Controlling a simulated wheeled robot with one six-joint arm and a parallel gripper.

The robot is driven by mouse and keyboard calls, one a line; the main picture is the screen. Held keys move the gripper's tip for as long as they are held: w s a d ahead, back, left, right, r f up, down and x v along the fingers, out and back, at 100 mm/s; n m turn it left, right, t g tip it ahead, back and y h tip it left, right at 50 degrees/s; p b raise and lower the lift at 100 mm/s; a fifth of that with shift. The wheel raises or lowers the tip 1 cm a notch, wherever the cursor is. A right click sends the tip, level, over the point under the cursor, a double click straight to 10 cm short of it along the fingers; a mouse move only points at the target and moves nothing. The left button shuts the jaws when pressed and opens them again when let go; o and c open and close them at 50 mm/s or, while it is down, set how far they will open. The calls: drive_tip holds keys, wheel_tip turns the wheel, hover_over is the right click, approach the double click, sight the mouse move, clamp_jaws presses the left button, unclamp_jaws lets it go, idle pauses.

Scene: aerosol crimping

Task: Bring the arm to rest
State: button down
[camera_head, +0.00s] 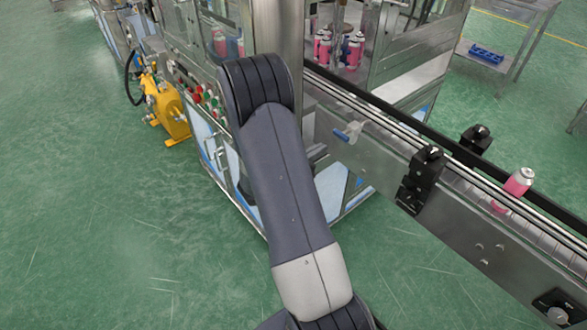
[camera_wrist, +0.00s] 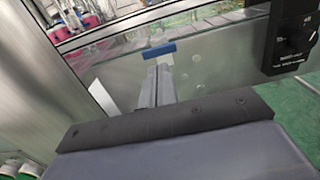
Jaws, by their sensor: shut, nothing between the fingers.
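My arm (camera_head: 285,190) reaches up through the middle of the head view, and its bend stands in front of the machine cabinet. My gripper is hidden there behind the arm. In the wrist view, my gripper (camera_wrist: 157,75) shows as two narrow grey fingers side by side, shut and empty. They point toward the steel side of the conveyor. A blue handle (camera_wrist: 160,52) appears just past the fingertips; I cannot tell whether they touch it. The same blue handle (camera_head: 342,135) shows on the conveyor side in the head view.
The conveyor (camera_head: 460,215) runs to the lower right, with a pink can (camera_head: 518,182) on it and black sensor blocks (camera_head: 422,175) at its edge. Several pink cans (camera_head: 352,52) stand inside the machine. A yellow pump (camera_head: 168,110) is at left. The green floor (camera_head: 110,220) is clear at lower left.

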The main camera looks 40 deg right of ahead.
sight(339, 137)
drive_tip(key=a+b, duration=0.1)
drive_tip(key=a, duration=0.7)
drive_tip(key=shift+s+f, duration=0.15)
drive_tip(key=shift+s, duration=0.05)
drive_tip(key=d+p, duration=0.1)
drive_tip(key=d, duration=0.8)
drive_tip(key=w+d+p, duration=0.1)
drive_tip(key=d, duration=0.4)
drive_tip(key=shift+p, duration=0.3)
drive_tip(key=shift+a, duration=0.1)
